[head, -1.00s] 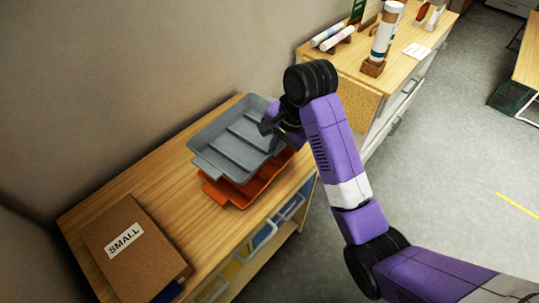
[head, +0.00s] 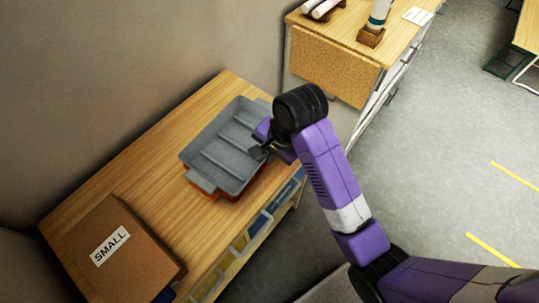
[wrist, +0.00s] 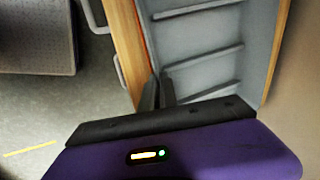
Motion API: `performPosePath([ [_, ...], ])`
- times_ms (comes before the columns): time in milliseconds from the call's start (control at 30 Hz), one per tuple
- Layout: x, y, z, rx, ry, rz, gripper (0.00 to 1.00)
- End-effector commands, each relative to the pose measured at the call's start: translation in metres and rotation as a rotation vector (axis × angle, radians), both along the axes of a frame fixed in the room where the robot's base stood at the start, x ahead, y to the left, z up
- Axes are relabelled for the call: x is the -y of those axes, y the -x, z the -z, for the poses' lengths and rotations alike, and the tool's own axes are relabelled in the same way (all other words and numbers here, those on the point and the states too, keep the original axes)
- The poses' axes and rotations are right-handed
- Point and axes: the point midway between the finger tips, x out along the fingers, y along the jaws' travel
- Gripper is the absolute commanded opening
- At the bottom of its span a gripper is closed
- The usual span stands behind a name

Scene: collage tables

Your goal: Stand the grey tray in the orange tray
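The grey tray (head: 219,152), with raised ribs across its floor, lies over the orange tray (head: 223,197) on the wooden table. Only thin orange edges show along the near side and lower end; the rest is hidden beneath the grey one. The grey tray looks nearly lined up with it. Whether its bottom rests inside cannot be told. My gripper (head: 262,151) is at the grey tray's right side wall, with its fingers closed on the rim. In the wrist view the fingers (wrist: 157,92) meet the wall of the grey tray (wrist: 203,50), with a thin orange line at its left.
A brown box (head: 140,254) labelled SMALL lies at the table's near left end. The wooden table top (head: 150,160) is clear between box and trays. The wall runs behind. A cork-sided cabinet (head: 330,65) stands beyond, with a bottle-like cylinder (head: 376,18) on it.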

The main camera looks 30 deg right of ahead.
Motion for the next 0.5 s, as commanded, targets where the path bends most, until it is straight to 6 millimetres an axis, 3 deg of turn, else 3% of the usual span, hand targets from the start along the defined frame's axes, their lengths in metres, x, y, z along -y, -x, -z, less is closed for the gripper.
performPosePath([
  [33,-0.0025,0.0014,0.0127,0.001,-0.001,-0.002,0.0],
  [100,-0.0044,0.0026,0.0179,0.001,0.0,-0.002,0.0],
  [500,-0.0057,0.0035,0.0184,0.0,-0.001,-0.001,0.0],
])
